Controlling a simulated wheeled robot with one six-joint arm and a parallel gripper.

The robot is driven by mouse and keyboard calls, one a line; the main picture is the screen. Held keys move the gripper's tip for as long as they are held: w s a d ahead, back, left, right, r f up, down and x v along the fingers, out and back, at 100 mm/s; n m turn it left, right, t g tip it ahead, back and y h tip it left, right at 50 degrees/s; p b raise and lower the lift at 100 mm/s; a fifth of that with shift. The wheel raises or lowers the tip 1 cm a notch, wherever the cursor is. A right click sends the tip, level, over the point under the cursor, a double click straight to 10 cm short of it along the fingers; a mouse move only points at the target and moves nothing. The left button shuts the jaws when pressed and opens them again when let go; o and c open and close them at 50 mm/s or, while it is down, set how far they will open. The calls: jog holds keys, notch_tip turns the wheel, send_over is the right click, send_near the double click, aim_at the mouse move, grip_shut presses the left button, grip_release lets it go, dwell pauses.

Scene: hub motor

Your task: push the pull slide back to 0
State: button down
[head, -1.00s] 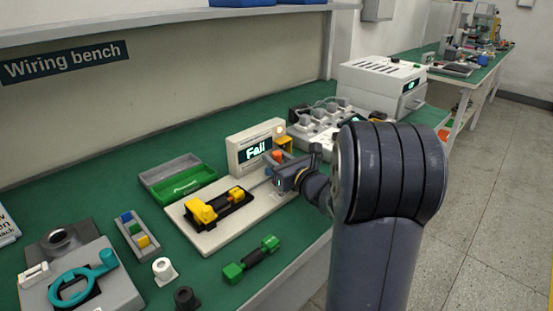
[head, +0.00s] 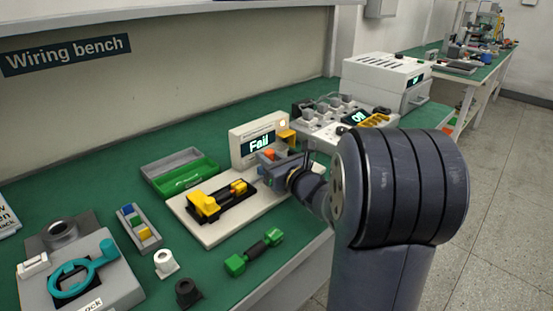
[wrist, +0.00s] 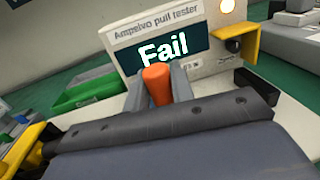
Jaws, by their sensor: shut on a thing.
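The pull tester (head: 237,152) stands on the bench on a pale base (head: 215,234), and its screen (head: 262,143) reads "Fail". The screen also shows large in the wrist view (wrist: 164,48). An orange knob (wrist: 157,84), seemingly the pull slide's handle, stands upright in front of the screen. It also shows in the head view (head: 268,153). My gripper (wrist: 158,88) is shut on this knob, one grey finger on each side. The knob's lower part and the slide's track are hidden by my gripper. A black fixture with yellow clamps (head: 205,204) sits on the base to the left.
A green tray (head: 189,178) lies behind the base. A green-and-black tool (head: 254,252) lies in front. White (head: 165,262) and black (head: 187,292) cylinders stand at front left.

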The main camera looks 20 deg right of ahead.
jog(key=shift+s+a, duration=0.3)
jog(key=shift+a, duration=0.45)
jog(key=c, duration=1.2)
grip_release()
jog(key=shift+a, duration=0.1)
jog(key=shift+c, duration=0.2)
jog(key=shift+s, duration=0.1)
jog(key=shift+s, duration=0.25)
jog(key=p+v, duration=0.1)
jog(key=v, duration=0.9)
